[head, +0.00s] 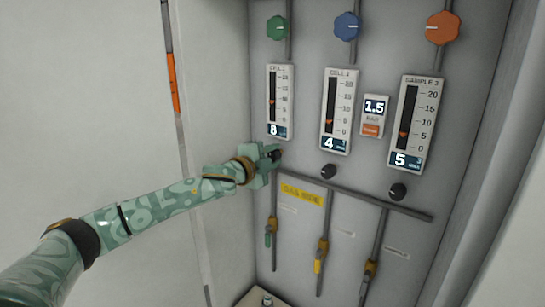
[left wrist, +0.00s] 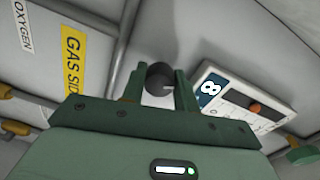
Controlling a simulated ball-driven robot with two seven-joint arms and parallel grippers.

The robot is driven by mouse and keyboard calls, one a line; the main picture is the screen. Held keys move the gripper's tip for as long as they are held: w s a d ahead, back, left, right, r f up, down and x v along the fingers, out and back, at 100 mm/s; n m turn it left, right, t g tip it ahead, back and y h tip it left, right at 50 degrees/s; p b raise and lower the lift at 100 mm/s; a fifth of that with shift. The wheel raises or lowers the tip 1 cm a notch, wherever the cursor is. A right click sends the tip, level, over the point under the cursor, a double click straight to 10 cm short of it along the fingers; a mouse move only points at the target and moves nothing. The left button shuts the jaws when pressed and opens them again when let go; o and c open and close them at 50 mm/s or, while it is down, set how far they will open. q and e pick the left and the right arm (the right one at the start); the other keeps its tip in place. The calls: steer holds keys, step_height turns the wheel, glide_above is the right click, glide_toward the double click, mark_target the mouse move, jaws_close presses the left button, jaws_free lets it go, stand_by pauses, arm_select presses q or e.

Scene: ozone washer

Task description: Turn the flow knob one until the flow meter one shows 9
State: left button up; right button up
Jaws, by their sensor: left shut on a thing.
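My left gripper (head: 272,154) is shut on the dark flow knob one (head: 277,157), under the leftmost meter. In the left wrist view, the round knob (left wrist: 160,76) sits between the two fingers of the gripper (left wrist: 159,88). Flow meter one (head: 279,101) is a white panel with a dark scale slot and an orange marker. Its digital display reads 8. The meter (left wrist: 240,105) also shows in the left wrist view, tilted, with the 8 readable. My right gripper is not in view.
The middle meter (head: 338,110) reads 4 and the right meter (head: 416,122) reads 5, with dark knobs (head: 328,171) and (head: 398,192) below them. A small display (head: 374,107) reads 1.5. Pipes with yellow valves (head: 322,246) run below. Coloured knobs (head: 347,26) line the top.

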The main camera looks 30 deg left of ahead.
arm_select(q)
steer(key=shift+f+m, duration=0.1)
steer(key=shift+m, duration=1.4)
steer(key=o, duration=1)
steer(key=s+b, duration=0.3)
steer(key=s, duration=0.2)
steer(key=s+b, duration=0.3)
steer(key=s, duration=0.3)
steer(key=s+a+r+b, duration=0.1)
steer(key=s+b, duration=0.2)
steer(key=s, duration=0.2)
steer(key=shift+s+a+b, duration=0.1)
steer(key=shift+s+b, duration=0.05)
steer(key=shift+b, duration=0.2)
